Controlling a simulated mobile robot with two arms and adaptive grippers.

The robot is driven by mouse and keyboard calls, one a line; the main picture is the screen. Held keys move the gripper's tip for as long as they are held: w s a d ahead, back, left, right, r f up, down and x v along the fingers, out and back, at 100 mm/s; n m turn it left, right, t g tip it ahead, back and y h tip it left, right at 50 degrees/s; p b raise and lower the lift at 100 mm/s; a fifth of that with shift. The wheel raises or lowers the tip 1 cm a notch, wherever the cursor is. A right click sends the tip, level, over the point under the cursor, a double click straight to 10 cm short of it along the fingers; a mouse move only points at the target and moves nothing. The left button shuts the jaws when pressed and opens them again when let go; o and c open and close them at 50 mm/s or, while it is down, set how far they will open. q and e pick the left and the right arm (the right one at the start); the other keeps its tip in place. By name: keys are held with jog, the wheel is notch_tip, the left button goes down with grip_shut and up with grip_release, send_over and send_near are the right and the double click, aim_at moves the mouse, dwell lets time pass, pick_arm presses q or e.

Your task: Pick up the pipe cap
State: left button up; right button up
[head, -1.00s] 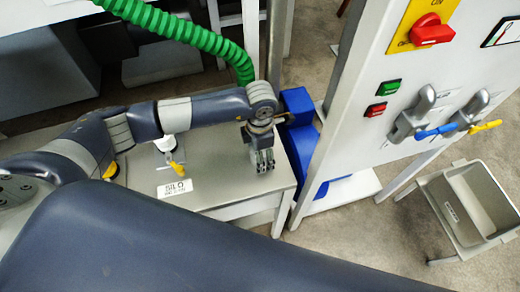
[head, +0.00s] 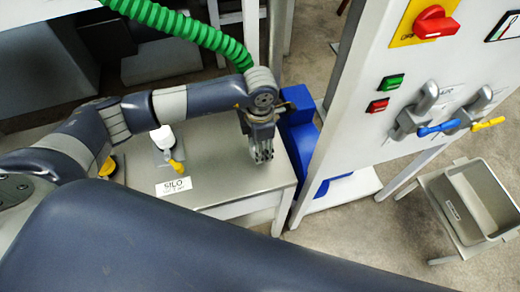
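I cannot make out the pipe cap for certain. A yellow and dark round piece (head: 108,167) shows at the left end of the grey table, partly hidden by my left arm, and I cannot tell whether it is the cap. My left gripper (head: 262,157) points down over the right part of the table, near its right edge. Its fingers sit close together, and I see nothing between them. Whether they are open or shut is unclear. My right gripper is not in view.
The grey table (head: 225,180) bears a SILO label (head: 174,187) and a yellow-handled valve (head: 176,166). A green hose (head: 185,30) hangs behind my arm. A blue part (head: 302,150) and a control panel (head: 365,135) stand to the right. A grey bin (head: 448,210) is at far right.

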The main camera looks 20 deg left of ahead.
pick_arm(q)
jog(key=s+d+r+b, duration=0.2)
jog(key=s+d+b, duration=0.2)
jog(key=s+d, duration=0.5)
jog(key=s, duration=0.4)
jog(key=shift+s+r, duration=0.15)
jog(key=shift+r, duration=0.1)
jog(key=shift+r, duration=0.15)
jog(key=shift+r, duration=0.6)
